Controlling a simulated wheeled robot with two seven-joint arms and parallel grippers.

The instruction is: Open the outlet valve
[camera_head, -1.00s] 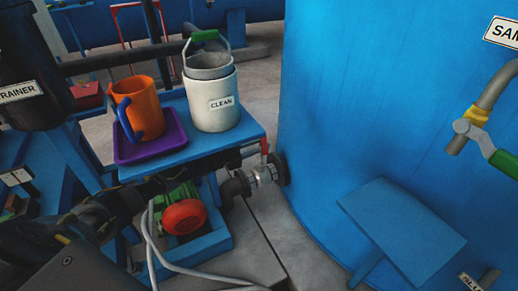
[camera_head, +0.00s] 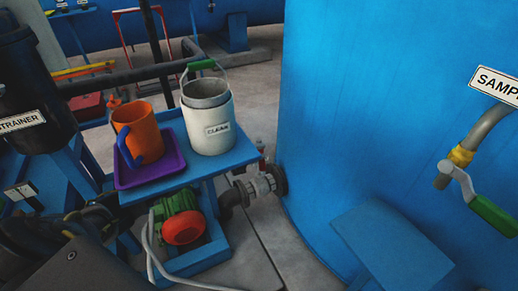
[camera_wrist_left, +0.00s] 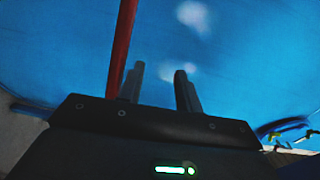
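A valve (camera_head: 262,184) with a flanged metal body sits on the pipe low on the side of the big blue tank (camera_head: 350,110). A small red handle part (camera_head: 262,150) shows above it, partly hidden by the blue table. No label on this valve is visible. In the left wrist view my left gripper (camera_wrist_left: 160,88) has its two fingers apart with nothing between them. A long red bar (camera_wrist_left: 122,45) stands just left of the left finger, outside the gap. I cannot tell whether they touch. A blue surface lies beyond. In the head view dark arm parts fill the lower left; the fingertips are unclear.
A blue table (camera_head: 232,162) bears a purple tray (camera_head: 174,172), an orange jug (camera_head: 140,132) and a white bucket (camera_head: 212,128). A pump (camera_head: 182,228) is below. A green-handled sample valve (camera_head: 490,213) and a blue shelf (camera_head: 390,245) are on the right.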

